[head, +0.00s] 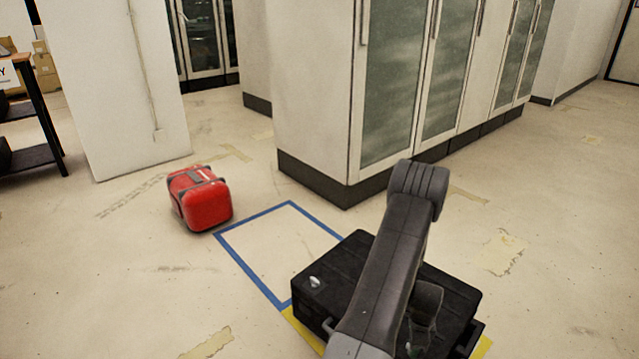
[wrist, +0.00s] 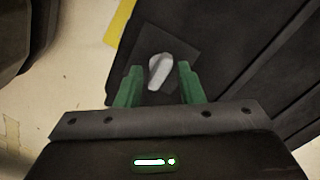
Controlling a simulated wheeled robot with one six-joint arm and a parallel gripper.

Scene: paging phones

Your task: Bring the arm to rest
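My gripper (wrist: 158,68) shows in the wrist view with two green fingers spread apart. It points at the top of a black case, and a small pale grey handle (wrist: 160,72) lies in view between the fingertips. I cannot tell how far below the fingers the handle is. In the head view my grey arm (head: 390,270) reaches up and bends over the black case (head: 345,265). The arm hides part of the case, and my gripper is not clearly visible there. A small silvery fitting (head: 315,283) shows on the case's left corner.
Blue tape (head: 250,275) outlines an empty floor area left of the case. Yellow tape (head: 300,325) borders the case's near side. A red case (head: 205,198) stands farther left. White cabinets (head: 320,120) rise behind. A dark-framed shelf (head: 40,110) stands at far left. Floor at right is open.

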